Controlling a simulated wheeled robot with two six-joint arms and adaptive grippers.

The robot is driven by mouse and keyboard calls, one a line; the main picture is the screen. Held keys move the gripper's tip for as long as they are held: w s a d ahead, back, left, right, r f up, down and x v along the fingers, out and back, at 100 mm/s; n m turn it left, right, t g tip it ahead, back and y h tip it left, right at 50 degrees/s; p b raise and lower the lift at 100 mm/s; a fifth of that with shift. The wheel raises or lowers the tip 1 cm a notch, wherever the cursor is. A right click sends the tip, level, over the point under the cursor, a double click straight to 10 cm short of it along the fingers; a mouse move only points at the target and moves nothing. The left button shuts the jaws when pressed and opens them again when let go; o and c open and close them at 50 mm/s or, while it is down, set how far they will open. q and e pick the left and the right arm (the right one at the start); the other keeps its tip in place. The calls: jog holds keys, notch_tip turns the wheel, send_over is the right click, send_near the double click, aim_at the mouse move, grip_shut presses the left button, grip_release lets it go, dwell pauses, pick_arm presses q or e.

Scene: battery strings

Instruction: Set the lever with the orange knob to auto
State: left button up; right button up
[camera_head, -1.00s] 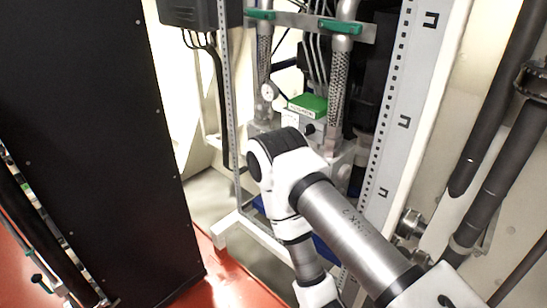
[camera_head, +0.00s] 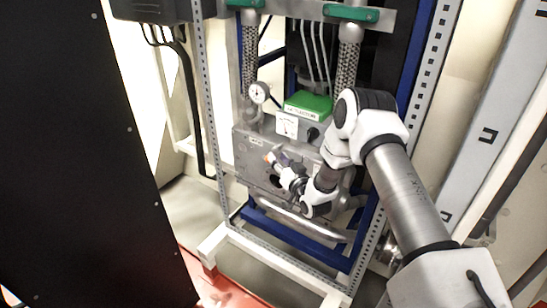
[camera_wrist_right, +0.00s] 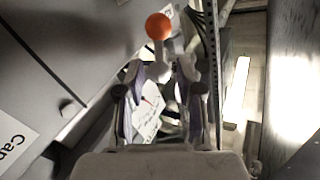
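The orange knob (camera_wrist_right: 158,27) tops a short pale lever (camera_wrist_right: 163,55) in the right wrist view. My right gripper (camera_wrist_right: 160,72) is open, with one finger on each side of the lever's line. The knob appears just beyond the fingertips; I cannot tell if the fingers touch the lever. A white tag with print (camera_wrist_right: 149,112) shows between the fingers. In the head view my right gripper (camera_head: 273,160) partly hides the lever. My left gripper is not in view.
A round gauge (camera_head: 260,92) and braided hoses stand behind. Frame posts (camera_head: 208,110) flank the box. A black cabinet (camera_head: 70,150) fills the left.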

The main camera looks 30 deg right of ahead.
aim_at(275, 154)
jog(key=w, duration=0.2)
jog(key=w+b, duration=0.1)
jog(key=shift+w+d+f, duration=0.1)
jog(key=shift+d+f, duration=0.15)
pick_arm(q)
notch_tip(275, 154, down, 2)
pick_arm(e)
jog(key=shift+w+r, duration=0.2)
jog(key=shift+w, duration=0.2)
jog(key=shift+c, duration=0.3)
grip_shut()
